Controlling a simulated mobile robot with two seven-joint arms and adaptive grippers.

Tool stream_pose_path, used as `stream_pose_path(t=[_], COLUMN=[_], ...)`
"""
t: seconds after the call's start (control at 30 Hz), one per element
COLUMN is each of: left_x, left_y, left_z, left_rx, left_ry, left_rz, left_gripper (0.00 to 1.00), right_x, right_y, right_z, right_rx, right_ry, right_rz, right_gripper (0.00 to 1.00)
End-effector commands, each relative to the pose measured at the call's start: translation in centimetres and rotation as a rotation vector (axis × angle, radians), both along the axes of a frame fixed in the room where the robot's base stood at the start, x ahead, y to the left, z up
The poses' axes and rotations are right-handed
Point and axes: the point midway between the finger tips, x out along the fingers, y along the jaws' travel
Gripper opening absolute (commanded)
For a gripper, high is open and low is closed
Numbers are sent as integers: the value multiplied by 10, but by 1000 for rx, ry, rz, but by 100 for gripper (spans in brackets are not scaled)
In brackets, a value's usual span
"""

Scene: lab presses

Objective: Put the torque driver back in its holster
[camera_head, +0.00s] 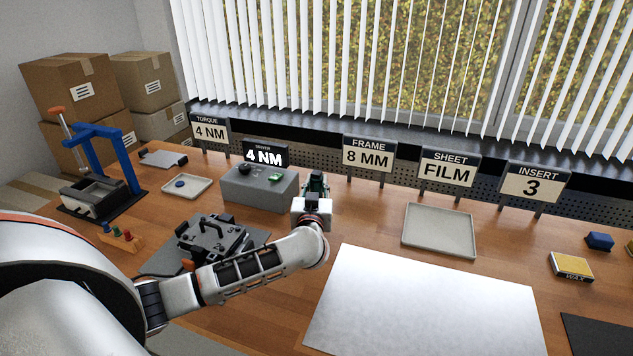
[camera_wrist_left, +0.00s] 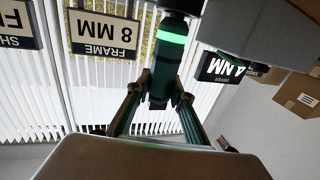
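The torque driver (camera_wrist_left: 174,52) is a dark green cylinder with a glowing green ring in the left wrist view. My left gripper (camera_wrist_left: 156,92) has its fingers closed in on both sides of the driver's body. In the head view the left gripper (camera_head: 315,192) is beside the right end of a grey box (camera_head: 257,188). The driver shows there only as a small dark green part (camera_head: 317,181). The box has a black knob, a green spot and a "4 NM" display (camera_head: 265,155) behind it. I cannot make out a holster clearly. My right gripper is not in view.
A blue-framed press (camera_head: 100,165) and a small tray (camera_head: 186,186) are at the left. A larger empty tray (camera_head: 440,230) and a white sheet (camera_head: 425,305) lie to the right. Signs line the back edge.

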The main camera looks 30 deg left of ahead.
Motion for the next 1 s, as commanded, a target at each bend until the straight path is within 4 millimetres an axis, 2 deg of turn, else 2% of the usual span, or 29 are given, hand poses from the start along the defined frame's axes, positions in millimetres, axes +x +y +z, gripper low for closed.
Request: stream_pose_path(t=[0.03,0.07,0.1,0.4,0.53,0.67,1.0], left_x=[0,0,0,-1,-7,-25,-84], left_y=[0,0,0,0,-4,-14,-45], left_z=[2,2,2,-1,-1,-1,0], left_rx=[1,1,1,0,-1,-2,-3], left_ry=[-3,-3,-3,2,3,2,1], left_rz=[0,0,0,0,-1,-2,-1], left_gripper=[32,40,41,41,41,41,41], right_x=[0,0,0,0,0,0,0], right_y=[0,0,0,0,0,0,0], right_z=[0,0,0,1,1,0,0], right_rx=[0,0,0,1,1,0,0], right_ry=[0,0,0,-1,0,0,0], right_rz=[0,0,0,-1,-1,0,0], right_gripper=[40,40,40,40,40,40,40])
